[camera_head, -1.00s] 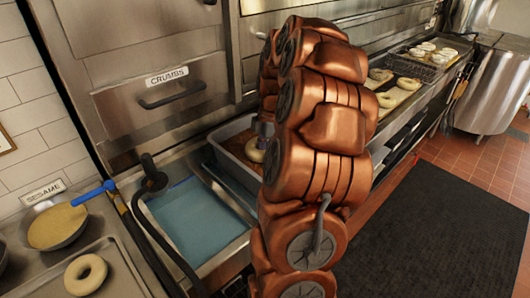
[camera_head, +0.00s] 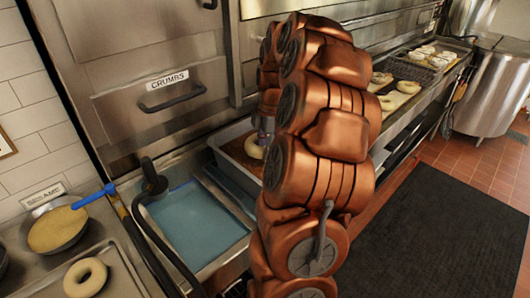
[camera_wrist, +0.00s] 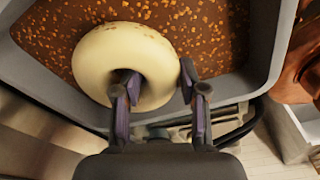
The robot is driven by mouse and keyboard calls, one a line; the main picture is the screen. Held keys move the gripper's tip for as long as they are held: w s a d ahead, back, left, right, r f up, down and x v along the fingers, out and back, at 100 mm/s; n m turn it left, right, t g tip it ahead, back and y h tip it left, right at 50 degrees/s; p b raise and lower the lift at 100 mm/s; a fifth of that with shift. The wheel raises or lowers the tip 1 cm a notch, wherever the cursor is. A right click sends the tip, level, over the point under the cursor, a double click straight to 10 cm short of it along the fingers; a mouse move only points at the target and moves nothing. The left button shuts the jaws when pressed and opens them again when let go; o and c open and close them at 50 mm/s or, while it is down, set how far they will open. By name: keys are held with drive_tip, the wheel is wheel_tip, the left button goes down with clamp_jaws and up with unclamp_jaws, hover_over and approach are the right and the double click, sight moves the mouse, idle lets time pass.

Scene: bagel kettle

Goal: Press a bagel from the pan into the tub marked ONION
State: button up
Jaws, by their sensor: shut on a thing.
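In the wrist view a pale bagel (camera_wrist: 112,55) is at a grey tub (camera_wrist: 262,60) of brown filling with orange flakes. My gripper (camera_wrist: 160,92) is shut on the bagel's right-hand rim, one finger in its hole and the other outside. A few flakes show on the bagel's far edge. I cannot tell whether its underside touches the filling. In the head view the bagel (camera_head: 254,147) shows over the tub (camera_head: 226,160), partly hidden by my copper arm. No ONION label is readable. Another bagel (camera_head: 85,277) lies on a steel tray (camera_head: 125,282) at lower left.
A blue-bottomed basin (camera_head: 200,222) lies in front of the tub. A drawer marked CRUMBS (camera_head: 168,88) is behind. A SESAME bowl (camera_head: 57,230) with a blue-handled tool (camera_head: 95,196) stands left. More bagels (camera_head: 408,87) lie on trays at right. The dark floor mat (camera_head: 440,235) is clear.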

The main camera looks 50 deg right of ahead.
drive_tip(key=shift+r+p, duration=0.65)
drive_tip(key=shift+r, duration=3)
drive_tip(key=shift+w, duration=0.15)
